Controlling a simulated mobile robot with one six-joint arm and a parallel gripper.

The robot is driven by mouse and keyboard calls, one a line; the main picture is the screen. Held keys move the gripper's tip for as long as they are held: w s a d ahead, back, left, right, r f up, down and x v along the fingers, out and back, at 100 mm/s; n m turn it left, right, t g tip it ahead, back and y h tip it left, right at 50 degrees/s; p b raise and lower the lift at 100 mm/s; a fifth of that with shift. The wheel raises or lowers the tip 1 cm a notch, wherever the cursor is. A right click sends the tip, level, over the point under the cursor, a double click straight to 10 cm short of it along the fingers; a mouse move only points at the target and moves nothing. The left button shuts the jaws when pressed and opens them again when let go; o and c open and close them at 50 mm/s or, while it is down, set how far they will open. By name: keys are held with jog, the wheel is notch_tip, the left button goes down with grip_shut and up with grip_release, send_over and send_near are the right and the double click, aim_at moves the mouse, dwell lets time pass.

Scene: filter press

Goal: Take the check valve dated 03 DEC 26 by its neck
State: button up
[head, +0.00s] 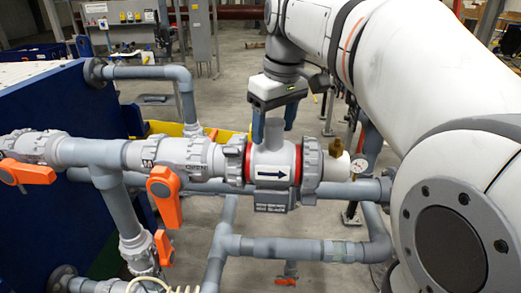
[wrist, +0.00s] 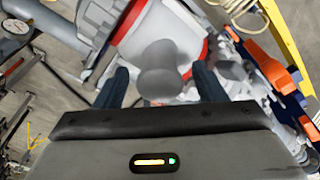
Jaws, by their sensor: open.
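The grey check valve (head: 275,160) sits in the horizontal pipe run, with a black arrow label pointing right and a red ring at its left. A dark tag (head: 271,200) hangs below it; its lettering is too small to read a date. The valve's neck (wrist: 160,75) is a short, round grey stub standing up from the body. My gripper (head: 273,130) is above the valve, fingers pointing down, open. In the wrist view the blue-grey fingers stand on either side of the neck, with a gap on each side. Finger contact with the valve body cannot be told.
Orange-handled valves (head: 164,196) lie left along the pipe. A brass fitting (head: 337,147) and a pressure gauge (head: 359,165) are close on the right. Grey pipes (head: 290,248) run below. A blue panel (head: 50,150) stands at the left.

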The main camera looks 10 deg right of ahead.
jog(key=c, duration=1.1)
jog(key=shift+r, duration=0.15)
